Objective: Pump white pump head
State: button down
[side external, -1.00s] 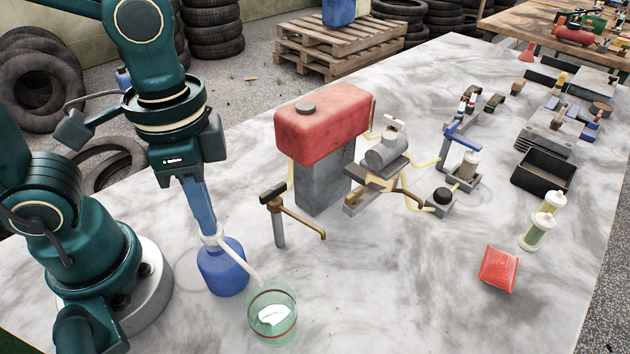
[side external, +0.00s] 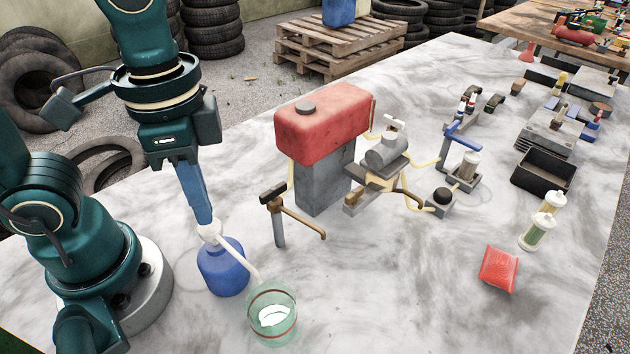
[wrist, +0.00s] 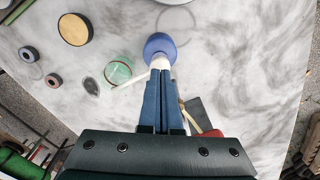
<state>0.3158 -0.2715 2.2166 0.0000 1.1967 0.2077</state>
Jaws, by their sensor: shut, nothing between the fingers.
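The white pump head (side external: 210,232) sits on top of the blue bottle (side external: 222,270), which stands upright on the table near my base. Its long white spout reaches right and down to the rim of the green glass cup (side external: 272,314), which has something white inside. My gripper (side external: 206,220) points down with its blue fingers shut and empty, its tips at the top of the pump head. I cannot tell if they touch it. In the wrist view the closed fingers (wrist: 162,76) partly cover the pump head (wrist: 160,62); the blue bottle (wrist: 160,46) and cup (wrist: 118,70) also show.
A brown tap (side external: 290,215) and the red tank (side external: 322,122) on a grey block stand right of the bottle. The table between cup and packet is clear.

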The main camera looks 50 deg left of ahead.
jog(key=shift+f, duration=1.3)
jog(key=shift+r, duration=1.45)
jog(key=shift+f, duration=0.15)
dwell(0.6)
jog(key=shift+r, duration=0.2)
jog(key=shift+r, duration=2.45)
